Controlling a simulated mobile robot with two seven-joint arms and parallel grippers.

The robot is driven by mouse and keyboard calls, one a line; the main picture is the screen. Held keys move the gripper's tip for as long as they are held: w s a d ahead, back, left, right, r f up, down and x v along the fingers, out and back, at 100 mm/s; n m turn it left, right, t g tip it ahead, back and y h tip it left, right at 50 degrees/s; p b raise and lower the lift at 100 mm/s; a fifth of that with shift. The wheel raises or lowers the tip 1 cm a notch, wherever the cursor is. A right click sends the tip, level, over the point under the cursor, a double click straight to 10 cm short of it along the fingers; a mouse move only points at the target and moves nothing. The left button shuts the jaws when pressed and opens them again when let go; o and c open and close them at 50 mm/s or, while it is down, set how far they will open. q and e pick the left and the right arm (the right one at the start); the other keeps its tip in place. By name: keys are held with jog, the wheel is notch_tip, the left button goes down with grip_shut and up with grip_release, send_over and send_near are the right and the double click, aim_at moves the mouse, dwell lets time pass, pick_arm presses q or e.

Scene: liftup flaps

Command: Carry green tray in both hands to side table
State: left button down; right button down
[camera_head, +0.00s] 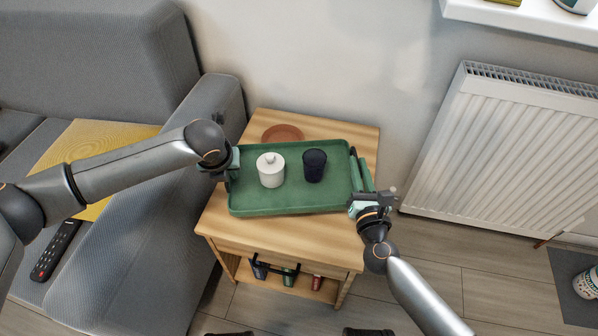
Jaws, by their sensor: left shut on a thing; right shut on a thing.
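The green tray (285,202) is over the top of the wooden side table (355,135). I cannot tell whether it rests on the top or hangs just above it. A white lidded jar (271,172) and a dark blue cup (314,165) stand upright on the tray. My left gripper (232,168) is shut on the tray's left end. My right gripper (358,196) is shut on the tray's right end, near its front corner. The fingertips are partly hidden by the gripper bodies.
A brown round dish (283,133) lies on the table behind the tray. The table's lower shelf holds several small items (288,276). A grey sofa (150,240) with a remote (56,250) stands at left, a white radiator (500,145) at right. A patterned object (587,283) is at far right.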

pick_arm(q)
jog(key=shift+d+f, duration=0.15)
jog(key=shift+d, duration=0.1)
pick_arm(e)
jog(key=shift+a+f, duration=0.1)
jog(key=shift+a, duration=0.1)
